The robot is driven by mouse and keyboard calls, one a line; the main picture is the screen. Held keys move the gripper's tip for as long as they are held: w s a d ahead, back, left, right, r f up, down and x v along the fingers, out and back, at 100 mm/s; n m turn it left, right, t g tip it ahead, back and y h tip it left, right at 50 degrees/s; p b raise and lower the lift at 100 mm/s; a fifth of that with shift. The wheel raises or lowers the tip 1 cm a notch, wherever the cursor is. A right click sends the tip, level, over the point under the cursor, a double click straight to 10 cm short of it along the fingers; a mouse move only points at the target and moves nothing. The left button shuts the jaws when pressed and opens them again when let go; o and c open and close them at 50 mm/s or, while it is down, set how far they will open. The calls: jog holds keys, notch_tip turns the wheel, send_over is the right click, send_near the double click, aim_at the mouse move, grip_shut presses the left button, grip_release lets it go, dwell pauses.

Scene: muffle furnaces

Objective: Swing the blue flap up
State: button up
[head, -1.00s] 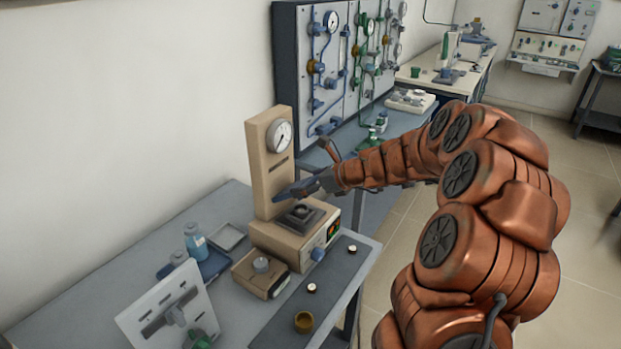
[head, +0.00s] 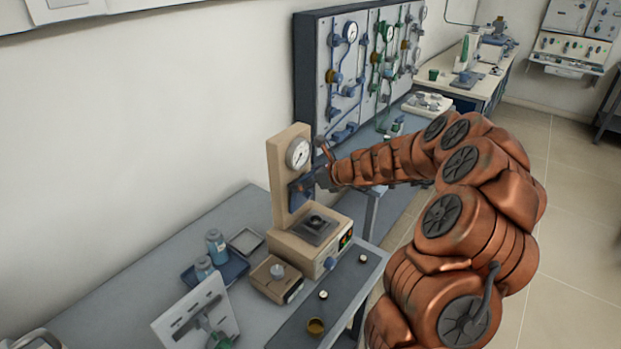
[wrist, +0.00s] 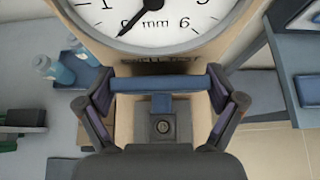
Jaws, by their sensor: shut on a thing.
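The blue flap (head: 299,188) stands raised, roughly upright, against the beige column (head: 282,165) of the instrument in the head view. My gripper (head: 312,182) is at the flap, to the right of the column. In the wrist view the fingers of my gripper (wrist: 160,90) are shut on the two ends of the flap's blue bar (wrist: 158,83). The dial gauge (head: 298,153) is just above the flap. The rest of the flap is partly hidden by my gripper.
The instrument's base (head: 305,250) has a dark plate with a round part on top. A small beige box (head: 274,278), blue-capped bottles (head: 216,243) in a blue tray and a white panel (head: 197,318) stand on the bench.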

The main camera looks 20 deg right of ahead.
jog(key=shift+w+a+r, duration=0.15)
jog(key=shift+w+r, duration=0.05)
jog(key=shift+w, duration=0.05)
dwell(0.3)
jog(key=o, duration=1.2)
jog(key=shift+o, duration=0.6)
jog(key=shift+w+a+f, duration=0.1)
jog(key=shift+s+d, duration=0.25)
jog(key=v, duration=1.1)
jog(key=shift+s+r, duration=0.2)
jog(key=shift+r, duration=0.05)
